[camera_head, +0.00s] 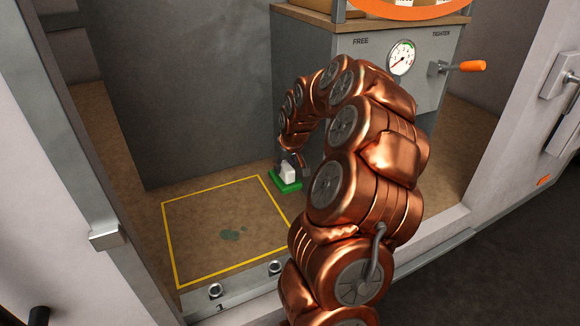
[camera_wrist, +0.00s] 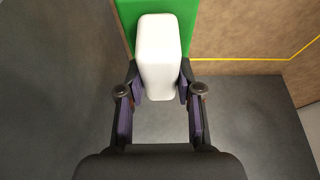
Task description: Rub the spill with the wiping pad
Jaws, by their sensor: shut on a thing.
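The wiping pad (camera_head: 284,180) is a green slab with a white block handle (camera_head: 289,170). It is at the right edge of the yellow-outlined area, close to the floor; I cannot tell whether it touches it. My gripper (camera_wrist: 158,92) is shut on the white handle (camera_wrist: 158,50), with the green pad (camera_wrist: 127,14) beyond it in the wrist view. My gripper also shows small in the head view (camera_head: 290,160), partly hidden by my arm. The spill (camera_head: 232,234) is a dark greenish patch inside the yellow outline, left of the pad and apart from it.
A yellow line (camera_head: 168,240) marks a square on the brown floor. A grey cabinet with a gauge (camera_head: 401,58) and an orange-handled lever (camera_head: 466,67) stands behind my arm. Grey walls close the back and left. The floor inside the square is otherwise clear.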

